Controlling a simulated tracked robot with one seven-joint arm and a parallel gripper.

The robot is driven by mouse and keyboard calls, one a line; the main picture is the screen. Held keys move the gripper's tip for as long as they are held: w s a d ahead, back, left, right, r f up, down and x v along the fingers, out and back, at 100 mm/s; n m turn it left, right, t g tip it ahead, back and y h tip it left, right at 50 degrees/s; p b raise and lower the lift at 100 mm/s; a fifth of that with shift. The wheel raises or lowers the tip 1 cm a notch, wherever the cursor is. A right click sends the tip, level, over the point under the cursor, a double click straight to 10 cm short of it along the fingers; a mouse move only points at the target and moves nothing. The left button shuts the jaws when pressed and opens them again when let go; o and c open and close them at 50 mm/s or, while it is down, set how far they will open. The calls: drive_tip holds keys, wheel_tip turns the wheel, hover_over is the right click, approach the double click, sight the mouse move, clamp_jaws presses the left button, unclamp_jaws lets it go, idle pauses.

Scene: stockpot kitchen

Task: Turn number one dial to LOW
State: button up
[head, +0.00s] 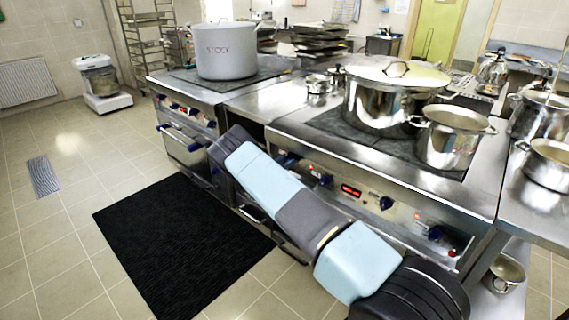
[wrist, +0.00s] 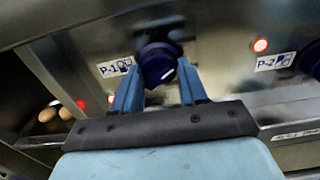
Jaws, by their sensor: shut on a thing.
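In the wrist view the number one dial (wrist: 157,62) is a round dark blue knob on the metal stove front. A label reading P-1 (wrist: 116,67) is to its left. A short white mark shows on the lower right of the knob's face. My gripper (wrist: 158,88) has one blue finger on each side of the knob and is shut on it. I cannot read any LOW marking. In the head view my arm reaches along the stove front (head: 392,202), and the fingertips and the held dial are hidden.
A second label, P-2 (wrist: 274,61), sits to the right with a lit red lamp (wrist: 260,45). A steel pot with a lid (head: 385,108) and a smaller pot (head: 452,145) stand on the near stove. A STOCK pot (head: 225,58) is on the far one. A black mat (head: 185,240) lies on the floor.

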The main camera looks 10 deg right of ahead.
drive_tip(key=shift+d+f, duration=0.1)
drive_tip(key=m, duration=0.5)
drive_tip(key=shift+d+m, duration=0.1)
drive_tip(key=shift+m, duration=0.3)
drive_tip(key=shift+d+m, duration=0.1)
drive_tip(key=shift+m, duration=2.3)
drive_tip(key=o, duration=0.8)
drive_tip(key=shift+d, duration=0.1)
drive_tip(key=shift+c, duration=0.2)
drive_tip(key=shift+o, duration=1.4)
drive_tip(key=shift+w, duration=0.1)
drive_tip(key=shift+a, duration=0.25)
